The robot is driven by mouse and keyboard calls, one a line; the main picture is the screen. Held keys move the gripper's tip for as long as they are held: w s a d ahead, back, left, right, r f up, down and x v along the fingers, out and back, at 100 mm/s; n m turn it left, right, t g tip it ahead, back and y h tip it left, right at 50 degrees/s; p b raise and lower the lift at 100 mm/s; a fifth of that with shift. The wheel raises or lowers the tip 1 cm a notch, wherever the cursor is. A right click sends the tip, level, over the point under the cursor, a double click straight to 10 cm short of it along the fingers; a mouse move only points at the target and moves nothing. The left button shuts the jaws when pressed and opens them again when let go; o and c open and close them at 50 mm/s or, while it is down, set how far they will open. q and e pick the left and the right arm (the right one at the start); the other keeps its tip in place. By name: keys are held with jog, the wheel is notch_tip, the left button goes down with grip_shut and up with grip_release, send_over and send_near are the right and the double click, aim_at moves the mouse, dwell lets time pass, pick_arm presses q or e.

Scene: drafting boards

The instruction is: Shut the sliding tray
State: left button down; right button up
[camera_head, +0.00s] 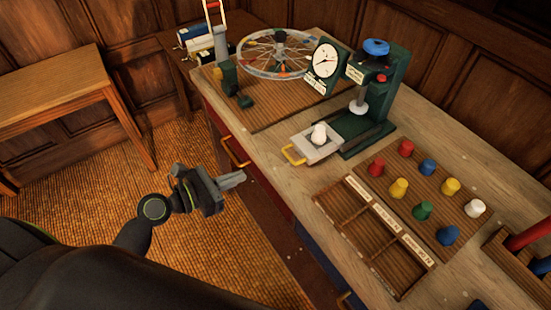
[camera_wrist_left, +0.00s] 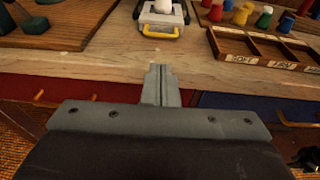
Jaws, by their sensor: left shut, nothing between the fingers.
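The sliding tray (camera_head: 326,152) is a light grey tray with a yellow handle (camera_head: 292,156) at its front. It sticks out from the dark green base (camera_head: 362,135) of a press-like stand on the workbench. A white knob-shaped piece (camera_head: 319,134) stands on it. In the left wrist view the tray (camera_wrist_left: 176,18) and its yellow handle (camera_wrist_left: 158,30) show at the top, beyond the fingers. My left gripper (camera_head: 240,178) is shut and empty, off the bench's front edge, left of and nearer than the handle, apart from it. My right gripper is not in view.
A dial gauge (camera_head: 323,60) and a spoked wheel (camera_head: 276,52) stand behind the tray. To the right are a compartment box (camera_head: 350,215) and a board of several coloured pegs (camera_head: 450,187). A red drawer has an orange handle (camera_head: 236,152) below the bench edge. Bare bench top surrounds the tray's front.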

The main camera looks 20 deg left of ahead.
pick_arm(q)
jog(key=p, duration=0.2)
send_near(313, 140)
jog(key=s+a+f, duration=0.2)
jog(key=shift+s+a+f, duration=0.1)
jog(key=shift+s+f, duration=0.25)
jog(key=shift+x, duration=0.85)
jog(key=shift+f, duration=0.15)
jog(key=r+x, duration=0.1)
jog(key=x, duration=0.3)
jog(key=r+x, duration=0.1)
jog(key=x, duration=0.4)
jog(key=r+x, duration=0.1)
jog(key=x, duration=0.4)
jog(key=shift+w+d, duration=0.3)
jog(key=shift+r, duration=0.2)
jog(key=shift+r, duration=0.15)
